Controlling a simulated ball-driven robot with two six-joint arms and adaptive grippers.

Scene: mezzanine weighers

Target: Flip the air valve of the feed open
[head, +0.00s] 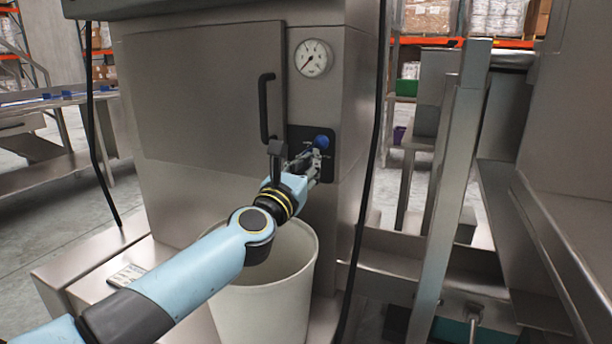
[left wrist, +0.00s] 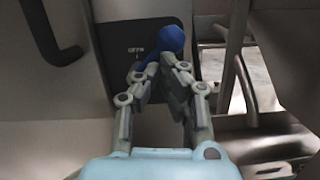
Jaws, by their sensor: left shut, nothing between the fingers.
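The air valve has a blue handle (head: 321,142) on a dark plate (head: 299,134) low on the right side of the steel cabinet front. It also shows in the left wrist view as a blue rounded lever (left wrist: 172,40), just beyond the fingertips. My left gripper (head: 317,160) is shut and empty, with its fingertips (left wrist: 155,75) at the lower end of the blue handle. I cannot tell whether they touch it. The fingers hide part of the valve and plate. Small lettering shows on the plate left of the handle. My right gripper is not in view.
A round pressure gauge (head: 313,58) sits above the valve. A black door handle (head: 266,106) is at its upper left. A white bin (head: 268,300) stands below my left arm. A black cable (head: 372,160) hangs to the right, and a steel post (head: 450,190) stands farther right.

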